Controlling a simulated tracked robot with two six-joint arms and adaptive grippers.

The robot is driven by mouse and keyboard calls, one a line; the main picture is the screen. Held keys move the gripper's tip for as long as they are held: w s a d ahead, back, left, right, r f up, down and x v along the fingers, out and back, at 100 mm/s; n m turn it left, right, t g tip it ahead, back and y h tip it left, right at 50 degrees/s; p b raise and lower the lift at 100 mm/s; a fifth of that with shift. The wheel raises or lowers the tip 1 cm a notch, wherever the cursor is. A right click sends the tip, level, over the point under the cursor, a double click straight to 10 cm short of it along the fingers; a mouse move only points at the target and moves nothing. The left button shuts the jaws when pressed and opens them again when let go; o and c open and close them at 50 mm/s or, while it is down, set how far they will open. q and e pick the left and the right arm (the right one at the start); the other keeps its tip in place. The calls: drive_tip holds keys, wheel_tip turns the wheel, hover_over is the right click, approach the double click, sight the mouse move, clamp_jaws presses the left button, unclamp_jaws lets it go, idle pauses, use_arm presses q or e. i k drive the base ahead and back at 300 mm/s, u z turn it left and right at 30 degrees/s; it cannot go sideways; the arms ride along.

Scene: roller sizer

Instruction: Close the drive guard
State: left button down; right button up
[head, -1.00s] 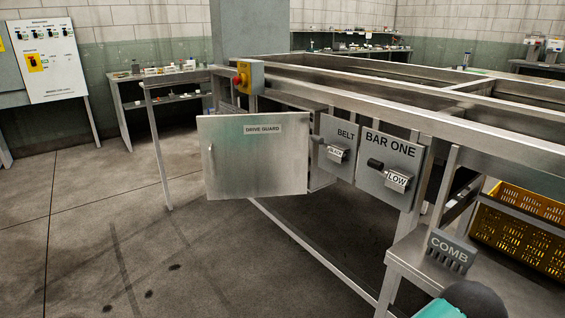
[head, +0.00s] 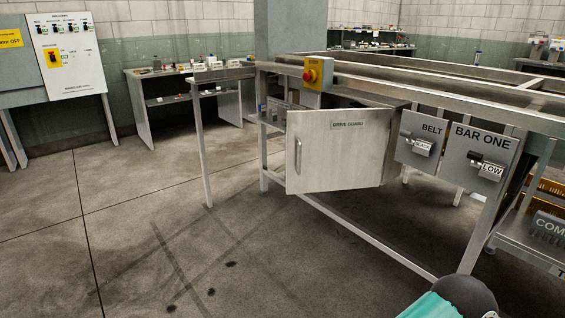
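The drive guard (head: 340,155) is a flat grey metal door with a label at its top and an upright handle (head: 298,155) near its left edge. It hangs under the machine frame (head: 450,103) and stands swung outward, with its left edge away from the frame. Its right edge meets a metal housing (head: 396,150), which the door mostly hides. Neither of my grippers shows in the head view.
A red stop button on a yellow box (head: 318,73) sits above the guard. Panels marked BELT (head: 421,142) and BAR ONE (head: 478,158) are to its right. A control cabinet (head: 70,55) and side table (head: 140,105) stand behind left. The floor (head: 150,230) in front is clear.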

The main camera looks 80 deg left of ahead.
sight(334, 149)
drive_tip(key=u, duration=1.8)
drive_tip(key=i, duration=0.9)
drive_tip(key=z, duration=0.05)
drive_tip(key=k, duration=0.75)
drive_tip(key=u, duration=0.2)
drive_tip(key=i, duration=0.8)
drive_tip(key=z, duration=0.1)
